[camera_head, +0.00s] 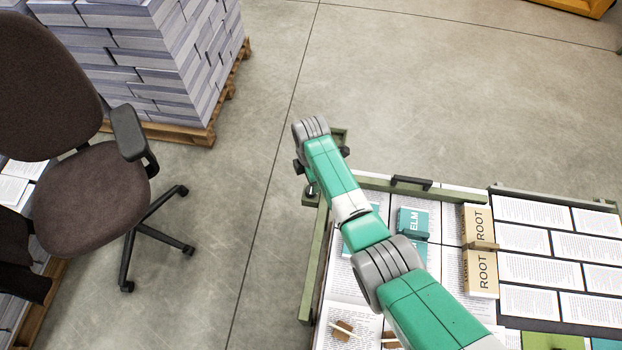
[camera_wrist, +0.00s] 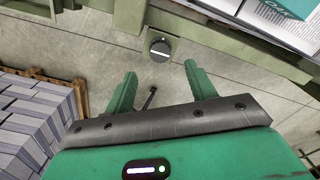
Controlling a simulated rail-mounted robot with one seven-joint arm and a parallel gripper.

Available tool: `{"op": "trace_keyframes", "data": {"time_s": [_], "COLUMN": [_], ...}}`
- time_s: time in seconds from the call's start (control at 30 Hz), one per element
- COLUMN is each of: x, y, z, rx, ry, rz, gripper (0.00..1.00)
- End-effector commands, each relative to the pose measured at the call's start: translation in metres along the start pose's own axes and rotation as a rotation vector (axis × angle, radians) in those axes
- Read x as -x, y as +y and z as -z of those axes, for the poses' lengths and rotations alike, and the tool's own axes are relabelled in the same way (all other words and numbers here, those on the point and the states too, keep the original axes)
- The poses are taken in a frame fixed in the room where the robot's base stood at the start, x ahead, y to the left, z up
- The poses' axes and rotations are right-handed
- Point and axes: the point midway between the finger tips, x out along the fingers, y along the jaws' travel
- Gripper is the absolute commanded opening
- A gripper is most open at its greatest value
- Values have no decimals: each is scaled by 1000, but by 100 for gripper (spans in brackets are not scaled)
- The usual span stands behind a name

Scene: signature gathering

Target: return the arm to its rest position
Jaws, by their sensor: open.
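My arm (camera_head: 330,180) reaches from the bottom right of the head view up over the left corner of the green-framed table. My gripper (camera_wrist: 160,76) shows in the wrist view with its two green fingers spread and nothing between them. In the head view the fingers are mostly hidden under the wrist. A round dark knob (camera_wrist: 160,50) with a white line sits just beyond the fingertips in the wrist view, apart from them, near the table's green frame (camera_wrist: 235,42).
The table holds printed sheets (camera_head: 535,211), teal ELM blocks (camera_head: 413,222) and cream ROOT blocks (camera_head: 481,272). An office chair (camera_head: 85,200) stands at left. A pallet stack of paper (camera_head: 150,60) is at upper left. The floor between them is clear.

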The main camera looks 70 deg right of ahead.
Motion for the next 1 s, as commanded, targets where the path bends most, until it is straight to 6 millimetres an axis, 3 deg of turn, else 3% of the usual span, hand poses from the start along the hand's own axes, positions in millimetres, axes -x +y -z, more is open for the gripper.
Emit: {"op": "trace_keyframes", "data": {"time_s": [0.1,0.77,0.87,0.97,1.0], "x": [10,11,35,86,112], "y": [0,2,24,56,66], "z": [0,3,32,90,116], "rx": [0,0,-20,-69,-95], "ry": [0,1,10,61,96], "rz": [-1,-8,-109,-299,-381], "gripper": [56,56,56,56,56]}}
